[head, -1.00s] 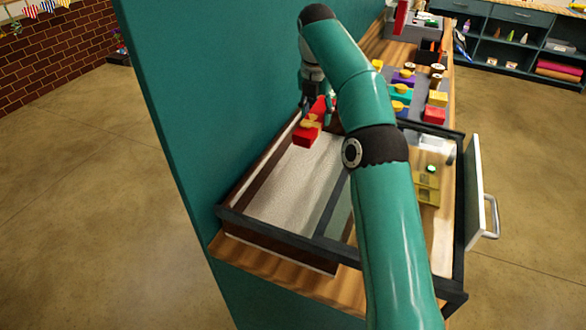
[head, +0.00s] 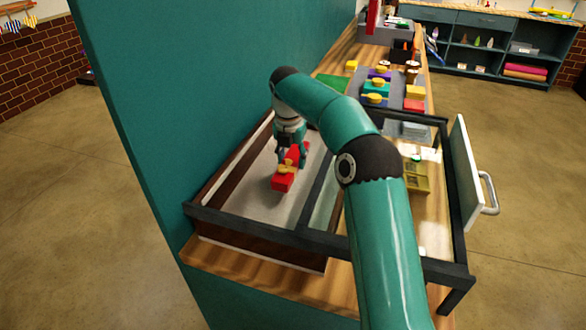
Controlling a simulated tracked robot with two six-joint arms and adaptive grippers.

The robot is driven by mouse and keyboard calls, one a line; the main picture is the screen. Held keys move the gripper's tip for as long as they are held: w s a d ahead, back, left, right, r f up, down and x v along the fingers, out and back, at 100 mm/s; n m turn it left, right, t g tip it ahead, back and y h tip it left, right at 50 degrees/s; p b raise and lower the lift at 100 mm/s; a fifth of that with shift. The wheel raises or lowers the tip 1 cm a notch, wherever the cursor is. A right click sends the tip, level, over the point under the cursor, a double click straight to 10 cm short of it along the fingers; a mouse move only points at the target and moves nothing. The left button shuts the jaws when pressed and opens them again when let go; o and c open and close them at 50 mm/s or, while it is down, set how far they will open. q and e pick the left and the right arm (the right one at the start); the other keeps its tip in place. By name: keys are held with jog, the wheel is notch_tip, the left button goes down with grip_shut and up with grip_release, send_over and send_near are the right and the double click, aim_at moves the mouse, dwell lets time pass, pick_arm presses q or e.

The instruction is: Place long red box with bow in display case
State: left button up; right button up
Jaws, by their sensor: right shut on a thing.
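The long red box with a yellow bow (head: 283,183) is held by my right gripper (head: 289,158), which is shut on it from above. The box is over or inside the left part of the display case (head: 222,222), above its pale floor; whether it touches the floor I cannot tell. The case has a dark frame, and its door (head: 462,178) with a metal handle stands open on the right. My right arm crosses in front of the middle of the case and hides part of it. My left gripper does not show.
A yellow item (head: 414,180) sits in the right part of the case. Behind the case, several small bowed boxes stand on a grey tray (head: 358,86) on the wooden counter. A teal wall (head: 170,90) runs along the left side. A dark frame bar divides the case top.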

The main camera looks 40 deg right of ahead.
aim_at(290, 164)
notch_tip(290, 164, down, 3)
jog(key=shift+r, duration=0.1)
jog(key=o, duration=1.3)
jog(key=shift+o, duration=0.2)
jog(key=r, duration=0.4)
jog(key=a+r+p, duration=0.1)
jog(key=r, duration=0.3)
jog(key=r+p, duration=0.1)
jog(key=r, duration=0.2)
jog(key=shift+s+a+r, duration=0.3)
jog(key=shift+s+r, duration=0.1)
